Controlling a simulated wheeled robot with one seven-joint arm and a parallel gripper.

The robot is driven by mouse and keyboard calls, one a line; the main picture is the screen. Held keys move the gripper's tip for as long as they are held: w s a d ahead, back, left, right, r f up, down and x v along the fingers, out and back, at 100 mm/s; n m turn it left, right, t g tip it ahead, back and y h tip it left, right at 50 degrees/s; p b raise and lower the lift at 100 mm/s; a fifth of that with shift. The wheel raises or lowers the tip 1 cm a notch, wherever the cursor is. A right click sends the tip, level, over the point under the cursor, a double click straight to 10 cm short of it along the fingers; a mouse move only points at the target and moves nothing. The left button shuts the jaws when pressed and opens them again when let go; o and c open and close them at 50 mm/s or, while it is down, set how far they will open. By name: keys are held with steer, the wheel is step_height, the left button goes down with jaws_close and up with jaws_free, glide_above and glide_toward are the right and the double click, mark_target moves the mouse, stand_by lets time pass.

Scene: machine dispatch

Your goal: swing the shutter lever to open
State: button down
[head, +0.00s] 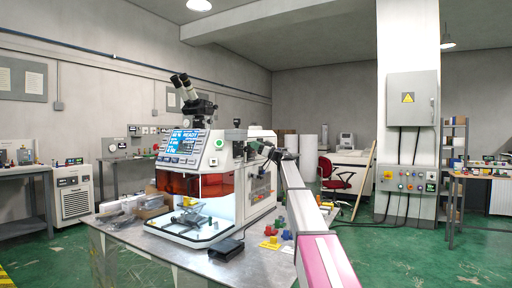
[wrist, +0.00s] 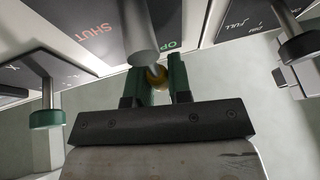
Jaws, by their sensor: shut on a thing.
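The shutter lever (wrist: 140,40) is a grey metal rod with a small amber knob (wrist: 157,78) in the wrist view. My gripper (wrist: 158,88) has its dark green fingers closed on either side of the knob. The panel behind carries the word SHUT in red and the green letters OP, both upside down. The rod stands between them and hides the rest of the green word. In the head view my gripper (head: 272,153) is at the right side of the white machine (head: 222,153); the lever is too small to make out there.
In the head view, coloured parts (head: 270,242) and a black box (head: 226,248) lie on the metal table (head: 262,262) below my arm.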

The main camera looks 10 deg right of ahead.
stand_by(0.3)
steer(key=c, duration=1.1)
jaws_free()
steer(key=v, duration=1.1)
steer(key=shift+r, duration=0.1)
